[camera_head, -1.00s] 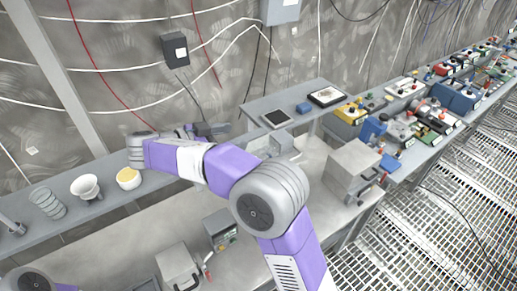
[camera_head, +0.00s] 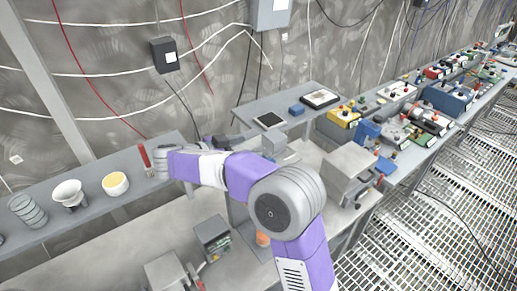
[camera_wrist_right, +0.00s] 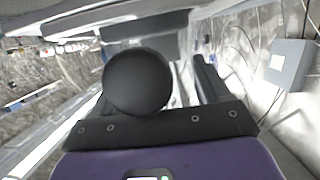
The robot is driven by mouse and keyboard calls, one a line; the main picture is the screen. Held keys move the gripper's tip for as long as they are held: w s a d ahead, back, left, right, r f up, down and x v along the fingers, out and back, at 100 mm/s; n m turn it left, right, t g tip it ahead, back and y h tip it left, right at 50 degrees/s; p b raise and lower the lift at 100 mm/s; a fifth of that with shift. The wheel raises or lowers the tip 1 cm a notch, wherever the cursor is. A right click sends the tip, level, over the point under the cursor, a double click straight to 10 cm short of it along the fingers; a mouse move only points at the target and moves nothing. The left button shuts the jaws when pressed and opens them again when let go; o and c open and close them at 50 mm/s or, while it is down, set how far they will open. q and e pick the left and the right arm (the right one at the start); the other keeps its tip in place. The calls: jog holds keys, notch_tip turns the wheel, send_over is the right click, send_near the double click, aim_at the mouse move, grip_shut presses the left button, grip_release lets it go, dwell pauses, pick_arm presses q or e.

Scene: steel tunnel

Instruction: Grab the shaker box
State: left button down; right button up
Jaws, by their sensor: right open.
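I cannot tell for certain which thing is the shaker box. Several grey metal boxes stand on the bench: a large box (camera_head: 352,172) right of my right arm, a small box with a panel (camera_head: 213,237) at the lower middle, and another box (camera_head: 166,272) at the bottom edge. My right gripper (camera_head: 224,143) is open above the back shelf, partly hidden behind my forearm and apart from these boxes. In the right wrist view, a dark round shape (camera_wrist_right: 137,81) lies in front of the dark gripper parts; no box is clear between them. My left gripper is out of view.
A shelf (camera_head: 95,205) on the left holds a white funnel-like cup (camera_head: 69,194), a bowl with yellow contents (camera_head: 115,184), a ribbed grey stack (camera_head: 29,211) and a red-handled tool (camera_head: 145,156). An orange object (camera_head: 262,239) shows beside my arm. Electronics crowd the right bench.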

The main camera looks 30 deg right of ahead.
jog(key=shift+d+f, duration=0.15)
jog(key=shift+d, duration=0.25)
jog(key=shift+c, duration=0.2)
jog(key=c, duration=1.2)
